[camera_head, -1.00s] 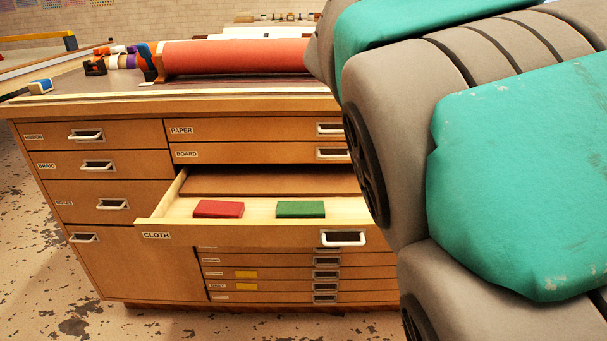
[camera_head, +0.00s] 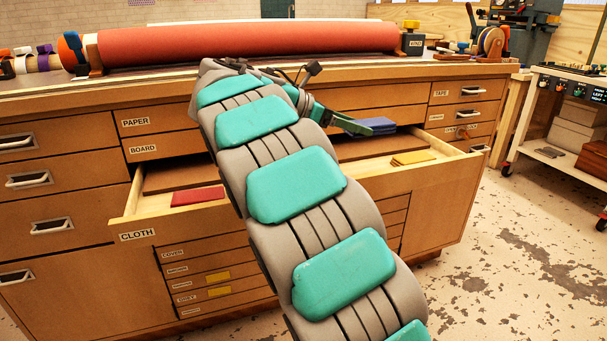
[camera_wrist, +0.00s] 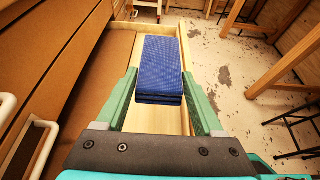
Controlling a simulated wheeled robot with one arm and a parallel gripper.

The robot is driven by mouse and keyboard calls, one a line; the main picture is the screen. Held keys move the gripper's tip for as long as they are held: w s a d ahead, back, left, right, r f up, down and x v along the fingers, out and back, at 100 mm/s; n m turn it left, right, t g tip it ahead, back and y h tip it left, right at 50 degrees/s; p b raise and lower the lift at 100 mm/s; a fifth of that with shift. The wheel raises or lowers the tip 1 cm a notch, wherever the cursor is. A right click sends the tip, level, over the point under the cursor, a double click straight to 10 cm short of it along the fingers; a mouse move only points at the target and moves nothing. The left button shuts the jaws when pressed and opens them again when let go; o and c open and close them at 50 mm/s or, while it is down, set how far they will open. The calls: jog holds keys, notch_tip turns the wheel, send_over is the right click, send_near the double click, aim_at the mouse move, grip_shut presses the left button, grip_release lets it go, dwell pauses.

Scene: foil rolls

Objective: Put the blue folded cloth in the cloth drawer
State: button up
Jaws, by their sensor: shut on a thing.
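The blue folded cloth (camera_head: 378,125) is held in my gripper (camera_head: 352,124), over the right part of the open cloth drawer (camera_head: 168,226). In the wrist view the blue cloth (camera_wrist: 161,66) lies flat between the two green fingers of my gripper (camera_wrist: 160,76), with pale drawer bottom showing below it. It looks raised above the drawer, though the exact gap is hard to tell. In the drawer lie a red folded cloth (camera_head: 197,196) at the left and a yellow one (camera_head: 412,158) at the right. My arm hides the drawer's middle.
The drawer's wooden side walls and front stand around the cloth. Shut drawers line the cabinet (camera_head: 60,180). A red roll (camera_head: 250,43) lies on the cabinet top. A trolley (camera_head: 570,125) stands at the right. In the wrist view, table legs (camera_wrist: 266,75) stand beyond the drawer.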

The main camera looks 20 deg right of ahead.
jog(key=shift+w+d+f, duration=0.1)
jog(key=shift+w+f, duration=0.15)
jog(key=shift+f, duration=0.3)
notch_tip(320, 180, down, 10)
jog(key=shift+w+b, duration=0.1)
jog(key=shift+b, duration=0.9)
jog(key=shift+f, duration=0.15)
jog(key=o, duration=1.4)
jog(key=shift+f, duration=0.1)
jog(key=shift+c, duration=0.2)
jog(key=shift+a+r, duration=0.2)
jog(key=shift+r, duration=0.15)
jog(key=p+v, duration=0.1)
jog(key=v, duration=1)
jog(key=shift+a+r, duration=0.15)
jog(key=shift+a, duration=0.1)
